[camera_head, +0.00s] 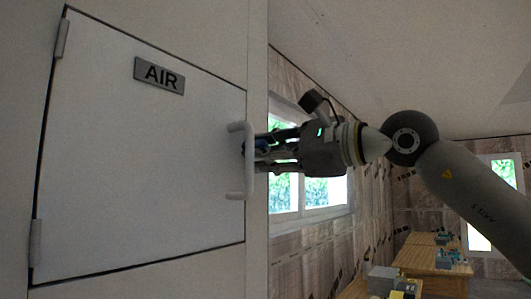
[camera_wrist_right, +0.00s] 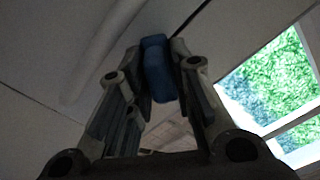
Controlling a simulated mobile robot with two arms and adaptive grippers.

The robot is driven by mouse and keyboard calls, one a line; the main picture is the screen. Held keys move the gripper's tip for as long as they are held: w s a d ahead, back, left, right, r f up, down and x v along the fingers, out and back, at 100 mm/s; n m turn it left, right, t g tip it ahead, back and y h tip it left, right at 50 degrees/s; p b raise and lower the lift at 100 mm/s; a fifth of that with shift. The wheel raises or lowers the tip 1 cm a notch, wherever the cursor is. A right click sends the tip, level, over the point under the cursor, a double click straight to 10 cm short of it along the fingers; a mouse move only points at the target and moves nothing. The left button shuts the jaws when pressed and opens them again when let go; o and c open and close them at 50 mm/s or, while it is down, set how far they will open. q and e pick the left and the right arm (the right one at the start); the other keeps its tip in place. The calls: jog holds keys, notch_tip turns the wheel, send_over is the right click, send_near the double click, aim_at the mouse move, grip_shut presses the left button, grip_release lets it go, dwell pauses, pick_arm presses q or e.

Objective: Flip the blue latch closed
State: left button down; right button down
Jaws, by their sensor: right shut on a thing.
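The blue latch (camera_wrist_right: 157,68) shows in the right wrist view between the fingertips of my right gripper (camera_wrist_right: 158,75), which is shut on it. In the head view my right gripper (camera_head: 262,152) reaches in from the right to the edge of the white panel door (camera_head: 140,170), just behind the white handle (camera_head: 240,160). Only a small bit of blue shows there, so the latch's angle is hard to tell. The door lies flush in its frame and carries a grey AIR label (camera_head: 159,75). My left gripper is not in view.
Two hinges (camera_head: 62,38) sit on the door's left edge. Windows (camera_head: 322,190) are on the wall behind my right arm. Wooden tables (camera_head: 428,255) with objects on them stand at the lower right, well away from the gripper.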

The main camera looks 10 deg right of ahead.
jog(key=shift+f+n, duration=0.1)
jog(key=shift+n, duration=0.2)
jog(key=n, duration=0.2)
jog(key=shift+s+a+f+n+b, duration=0.15)
jog(key=shift+a+f+n+b, duration=0.05)
jog(key=shift+f+n+b, duration=0.1)
jog(key=shift+f+n, duration=0.25)
jog(key=shift+n, duration=0.8)
jog(key=shift+f+n, duration=0.25)
jog(key=shift+n, duration=0.8)
jog(key=c, duration=1.4)
grip_release()
